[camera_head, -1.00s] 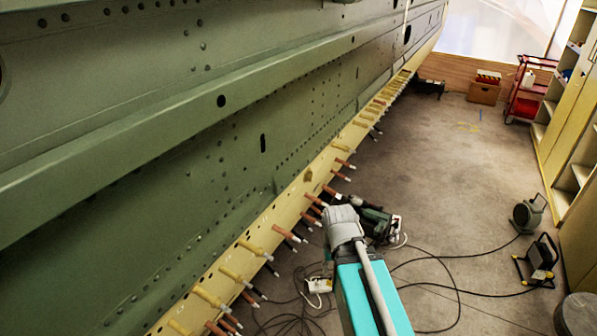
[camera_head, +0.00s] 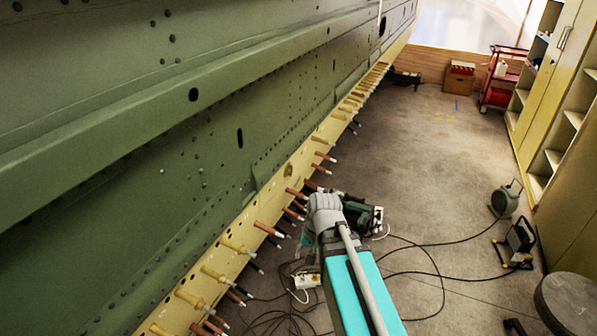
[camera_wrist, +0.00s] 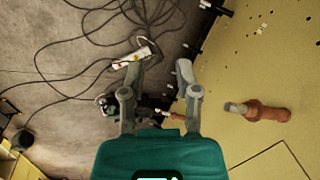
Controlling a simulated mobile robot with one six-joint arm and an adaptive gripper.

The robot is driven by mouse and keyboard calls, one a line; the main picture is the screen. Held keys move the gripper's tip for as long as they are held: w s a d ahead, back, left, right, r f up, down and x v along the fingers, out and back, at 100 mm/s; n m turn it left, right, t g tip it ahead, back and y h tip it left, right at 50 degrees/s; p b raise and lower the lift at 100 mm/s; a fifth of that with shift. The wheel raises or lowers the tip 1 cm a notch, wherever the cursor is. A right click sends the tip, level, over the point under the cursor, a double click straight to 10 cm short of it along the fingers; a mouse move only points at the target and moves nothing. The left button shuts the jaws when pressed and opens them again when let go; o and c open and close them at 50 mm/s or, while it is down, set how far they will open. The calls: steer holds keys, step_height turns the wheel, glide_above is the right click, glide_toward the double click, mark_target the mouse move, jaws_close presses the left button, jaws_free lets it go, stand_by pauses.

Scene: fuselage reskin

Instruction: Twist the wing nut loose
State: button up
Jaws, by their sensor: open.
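In the wrist view my gripper (camera_wrist: 160,68) is open, with its two grey fingers apart and nothing seen held between them. A copper-coloured fastener (camera_wrist: 268,111) with a grey end stands on the yellow panel (camera_wrist: 262,60), to the right of the fingers and apart from them. In the head view the end of my arm is beside a row of copper and tan fasteners (camera_head: 268,229) along the yellow strip (camera_head: 225,262); the fingers are mostly hidden there. I cannot tell which fastener carries a wing nut.
The green fuselage skin (camera_head: 120,190) fills the left. Behind my arm lie a power tool (camera_head: 362,215), a white power strip (camera_head: 307,281) and loose black cables (camera_head: 430,262). A work lamp (camera_head: 518,241) and a round drum (camera_head: 567,302) stand at right.

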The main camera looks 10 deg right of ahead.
steer(key=w+m+t+y+b, duration=0.2)
steer(key=w+m+y, duration=0.2)
steer(key=w+m, duration=0.15)
steer(key=m+t+y+b, duration=0.4)
steer(key=m+t+y, duration=0.4)
steer(key=m, duration=0.9)
glide_toward(290, 171)
steer(key=r+v, duration=0.1)
steer(key=v, duration=0.4)
steer(key=shift+d+n, duration=0.25)
steer(key=shift+a, duration=0.1)
steer(key=x, duration=1.3)
steer(key=shift+w+a, duration=0.2)
steer(key=shift+w, duration=0.1)
jaws_close()
